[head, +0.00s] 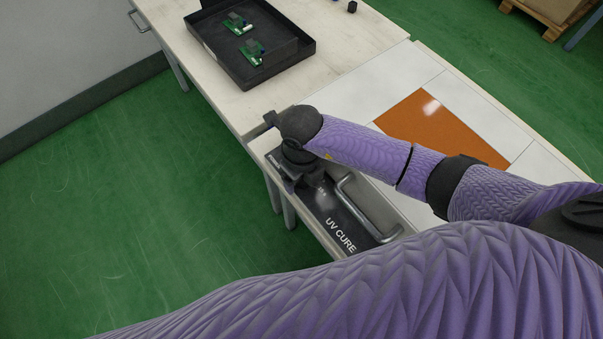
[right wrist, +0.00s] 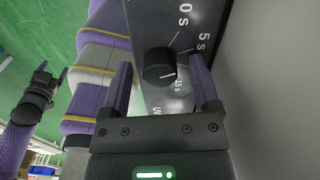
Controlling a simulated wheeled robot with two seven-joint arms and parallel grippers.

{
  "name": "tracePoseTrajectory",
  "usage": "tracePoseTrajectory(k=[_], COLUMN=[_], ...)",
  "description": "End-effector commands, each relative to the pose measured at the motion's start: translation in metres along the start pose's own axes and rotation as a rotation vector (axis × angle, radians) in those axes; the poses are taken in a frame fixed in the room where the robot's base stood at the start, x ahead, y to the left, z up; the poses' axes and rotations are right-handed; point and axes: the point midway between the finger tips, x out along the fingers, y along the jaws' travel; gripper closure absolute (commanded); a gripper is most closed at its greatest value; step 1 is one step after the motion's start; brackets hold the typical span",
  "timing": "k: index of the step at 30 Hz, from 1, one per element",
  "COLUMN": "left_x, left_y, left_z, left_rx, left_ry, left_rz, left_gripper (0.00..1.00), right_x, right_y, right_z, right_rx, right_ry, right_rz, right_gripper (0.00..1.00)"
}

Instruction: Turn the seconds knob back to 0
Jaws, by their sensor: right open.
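The UV cure unit (head: 337,218) stands at the near table edge with its bar handle on top. Its seconds knob (right wrist: 159,67) is a black round knob on the dark front panel in the right wrist view. The knob's white line lies at its lower right, away from the "0 s" mark (right wrist: 184,8); which mark it meets I cannot tell. My right gripper (right wrist: 163,82) is open, with a finger on either side of the knob and gaps between. In the head view the knob is hidden by my right arm. A dark arm end, likely my left, shows at the wrist view's left.
A black tray (head: 291,73) with two green circuit boards stands on the far table. An orange mat (head: 433,127) lies on the white worktop behind my arm. Green floor is clear to the left. A wooden pallet (head: 553,14) stands at the far right.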

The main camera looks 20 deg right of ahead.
Motion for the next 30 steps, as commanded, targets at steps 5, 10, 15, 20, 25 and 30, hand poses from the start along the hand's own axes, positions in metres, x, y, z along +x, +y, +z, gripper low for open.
tracePoseTrajectory(k=[5,10,15,20,25,30], left_x=[-0.0006,-0.0006,-0.0006,-0.0005,-0.0007,-0.0008], left_y=[-0.0001,-0.0002,-0.0002,-0.0002,-0.0003,-0.0003], left_z=[-0.0004,-0.0005,-0.0006,-0.0006,-0.0007,-0.0006], left_rx=[0.000,0.000,0.000,0.000,0.000,0.000], left_ry=[0.001,0.001,0.001,0.001,0.001,0.001], left_rz=[0.000,0.000,0.000,0.000,0.000,0.000], left_gripper=[0.22,0.22,0.22,0.22,0.22,0.22], right_x=[-0.0008,-0.0009,-0.0009,-0.0010,-0.0011,-0.0013], right_y=[0.0001,0.0001,0.0001,0.0001,-0.0002,-0.0002], right_z=[0.0000,0.0000,0.0000,0.0000,0.0001,0.0004], right_rx=[0.000,0.000,0.000,-0.001,-0.032,-0.120], right_ry=[0.000,0.000,0.000,0.000,0.000,-0.001], right_rz=[0.001,0.001,0.001,0.001,0.001,0.000], right_gripper=[0.28,0.64,1.00,1.00,1.00,1.00])
